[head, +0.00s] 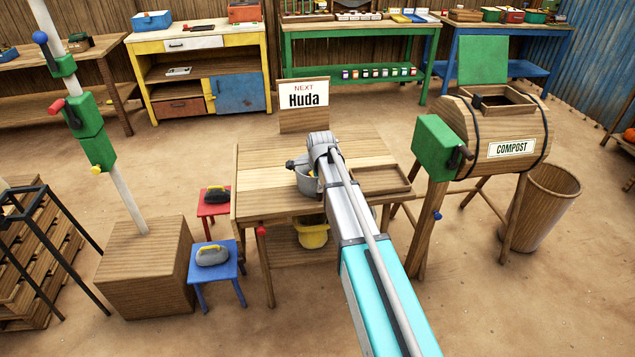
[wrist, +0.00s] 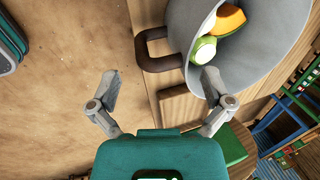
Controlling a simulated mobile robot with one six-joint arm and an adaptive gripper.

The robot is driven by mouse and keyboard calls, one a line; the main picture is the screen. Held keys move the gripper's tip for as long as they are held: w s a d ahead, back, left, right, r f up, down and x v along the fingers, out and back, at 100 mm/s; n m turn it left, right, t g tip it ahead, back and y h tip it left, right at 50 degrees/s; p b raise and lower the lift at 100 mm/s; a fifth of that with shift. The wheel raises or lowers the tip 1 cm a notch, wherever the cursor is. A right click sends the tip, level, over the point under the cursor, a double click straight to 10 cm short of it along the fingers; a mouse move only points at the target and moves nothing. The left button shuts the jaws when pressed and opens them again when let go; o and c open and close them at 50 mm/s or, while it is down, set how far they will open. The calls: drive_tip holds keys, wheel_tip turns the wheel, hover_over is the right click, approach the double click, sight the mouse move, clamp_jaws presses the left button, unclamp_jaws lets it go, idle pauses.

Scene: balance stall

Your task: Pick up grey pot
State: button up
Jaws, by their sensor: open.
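The grey pot (head: 308,187) stands on the wooden table, partly hidden by my arm in the head view. In the wrist view the pot (wrist: 275,60) is tilted in the picture at the upper right, with an orange-yellow thing (wrist: 230,18) and a pale green thing (wrist: 203,50) inside it. Its brown handle (wrist: 146,50) sticks out to the left. My gripper (wrist: 161,84) is open and empty. The handle shows ahead, between its two fingertips. The right fingertip overlaps the pot's wall in the picture; I cannot tell whether they touch.
The wooden table (head: 262,170) has a shallow tray (head: 385,178) at right and a "Huda" sign (head: 303,96) behind. A yellow bucket (head: 313,236) sits below. Red (head: 213,206) and blue (head: 214,267) stools stand left. A compost drum (head: 470,120) stands right.

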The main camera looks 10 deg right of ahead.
drive_tip(key=shift+f, duration=0.1)
drive_tip(key=b+x, duration=0.3)
drive_tip(key=shift+s+d+f, duration=0.15)
drive_tip(key=shift+d+f, duration=0.1)
drive_tip(key=shift+d, duration=0.05)
drive_tip(key=shift+b+x, duration=0.8)
drive_tip(key=shift+b, duration=0.25)
drive_tip(key=c, duration=1.1)
drive_tip(key=shift+r, duration=0.2)
